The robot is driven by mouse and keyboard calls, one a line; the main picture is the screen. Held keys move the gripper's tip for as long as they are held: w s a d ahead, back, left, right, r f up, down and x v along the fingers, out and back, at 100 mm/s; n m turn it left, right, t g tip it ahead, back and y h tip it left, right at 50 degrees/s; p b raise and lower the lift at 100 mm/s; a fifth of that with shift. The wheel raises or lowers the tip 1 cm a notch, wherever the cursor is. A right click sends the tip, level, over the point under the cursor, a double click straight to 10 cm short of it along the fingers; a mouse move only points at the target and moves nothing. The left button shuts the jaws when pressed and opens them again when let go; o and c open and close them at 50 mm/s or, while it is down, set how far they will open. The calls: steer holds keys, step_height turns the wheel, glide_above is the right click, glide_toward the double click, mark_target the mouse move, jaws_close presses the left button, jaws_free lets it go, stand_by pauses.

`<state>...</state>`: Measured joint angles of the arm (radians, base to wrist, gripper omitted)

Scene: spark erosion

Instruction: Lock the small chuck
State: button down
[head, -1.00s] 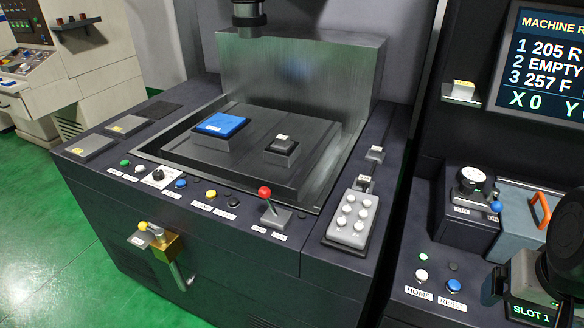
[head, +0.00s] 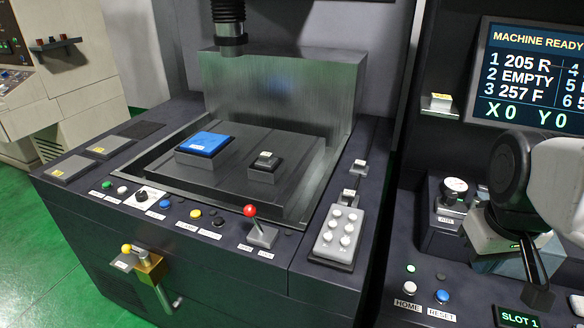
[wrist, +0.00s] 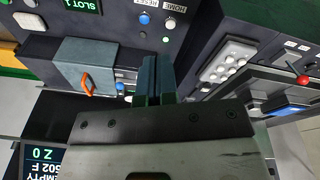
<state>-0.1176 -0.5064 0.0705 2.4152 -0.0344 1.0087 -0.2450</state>
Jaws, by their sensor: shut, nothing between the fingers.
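The small chuck (head: 263,167) is a grey square block on the raised dark table inside the machine's tank, with a small dark piece (head: 266,157) with a light label on top. A red-knobbed lever (head: 251,212) rises from a grey base on the front ledge, close to the small chuck's side; the labels below it are too small to read. My gripper (wrist: 157,65) shows in the wrist view with its two dark fingers together and empty, above the right-hand console. In the head view my arm is at the right, well apart from the lever and the chuck.
A bigger chuck with a blue block (head: 203,143) stands left of the small one. Coloured buttons line the front ledge. A grey keypad (head: 338,234) lies right of the lever. A yellow-knobbed brass valve (head: 149,267) juts from the front. A spindle (head: 230,35) hangs above the tank.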

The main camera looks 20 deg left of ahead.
steer(key=w+a+r+n+g+h, duration=0.1)
steer(key=w+a+n, duration=0.7)
steer(key=a, duration=0.6)
steer(key=w+a+r+n+g+h, duration=0.1)
steer(key=w+a+r+n, duration=0.1)
steer(key=w+a+n, duration=0.85)
steer(key=s+a+f+n, duration=0.1)
steer(key=a+f+n, duration=0.1)
steer(key=a, duration=0.9)
steer(key=s+a+f+n+h, duration=0.1)
steer(key=a+n, duration=0.4)
steer(key=a, duration=0.7)
steer(key=s+a+f+n+h, duration=0.1)
steer(key=a+f+n, duration=0.3)
steer(key=a, duration=0.7)
steer(key=shift+s+a+f, duration=0.4)
steer(key=shift+s, duration=0.25)
steer(key=shift+d+f, duration=0.1)
glide_toward(255, 222)
steer(key=w+a+f, duration=0.1)
steer(key=a+f, duration=0.3)
steer(key=f, duration=0.1)
steer(key=shift+d+r, duration=0.25)
steer(key=shift+d, duration=0.9)
